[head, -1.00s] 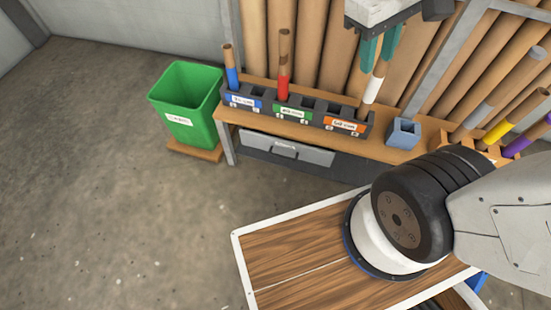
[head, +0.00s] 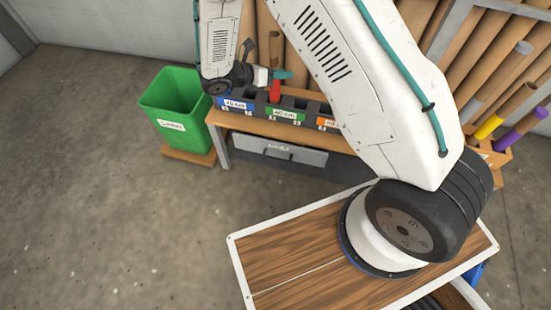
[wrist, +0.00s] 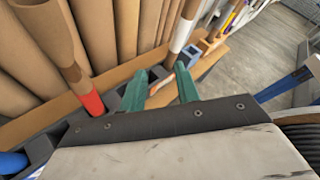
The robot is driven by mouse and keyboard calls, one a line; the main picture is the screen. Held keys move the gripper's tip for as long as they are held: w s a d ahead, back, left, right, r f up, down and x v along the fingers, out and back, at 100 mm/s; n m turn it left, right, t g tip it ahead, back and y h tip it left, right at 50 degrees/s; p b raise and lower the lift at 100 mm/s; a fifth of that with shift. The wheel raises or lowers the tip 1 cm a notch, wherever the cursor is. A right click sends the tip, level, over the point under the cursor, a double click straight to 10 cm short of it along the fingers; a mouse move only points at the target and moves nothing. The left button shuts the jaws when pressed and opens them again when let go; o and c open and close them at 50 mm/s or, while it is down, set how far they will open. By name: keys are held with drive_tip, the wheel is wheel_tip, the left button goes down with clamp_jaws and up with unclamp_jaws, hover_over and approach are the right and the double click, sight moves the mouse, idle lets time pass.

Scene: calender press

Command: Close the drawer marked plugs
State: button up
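A grey drawer front (head: 280,149) with a handle and a small label sits under the wooden bench in the head view. The label is too small to read for certain, and I cannot tell how far the drawer stands out. My gripper (head: 284,76) is above the bench, near the red-banded tube, largely hidden by my arm in the head view. In the wrist view my gripper (wrist: 171,78) shows two teal fingers standing apart with nothing clearly held between them. The drawer is not in the wrist view.
A green bin (head: 180,112) stands left of the bench (head: 222,128). A dark rack with blue, green and orange labelled sections (head: 286,116) lies on the bench top, with tubes behind it. Open floor (head: 120,210) lies in front and left.

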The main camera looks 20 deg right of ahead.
wheel_tip(320, 180, down, 10)
drive_tip(key=w+a+n+t, duration=0.2)
drive_tip(key=a+n+t, duration=0.1)
drive_tip(key=n, duration=0.2)
drive_tip(key=n+t+y, duration=0.5)
drive_tip(key=n+t, duration=0.3)
drive_tip(key=n, duration=1)
approach(275, 158)
drive_tip(key=w+d+f, duration=0.2)
drive_tip(key=x, duration=0.7)
drive_tip(key=shift+w+r, duration=0.25)
clamp_jaws()
